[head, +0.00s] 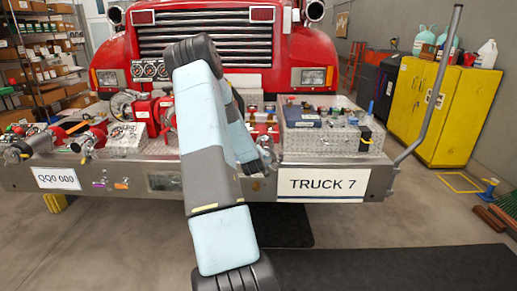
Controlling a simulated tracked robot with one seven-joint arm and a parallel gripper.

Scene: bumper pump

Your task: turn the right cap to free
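The pump (140,112), with red and metal fittings, sits on the front bumper of a red fire truck, left of my arm. A round red fitting (168,115) shows at its right side, partly behind my arm. I cannot tell whether this is the right cap. My arm rises in front of the bumper, bends at the top and runs down behind itself toward the bumper deck. Its far end, with my gripper (266,158), is small and partly hidden near red and metal parts (265,132). I cannot see whether its fingers are open or touch anything.
A diamond-plate box (318,140) with small items on top stands on the bumper's right side. A grey upright bar (436,85) rises at the bumper's right end. Hose fittings (35,145) lie at the left. Yellow cabinets (455,110) stand at the right wall.

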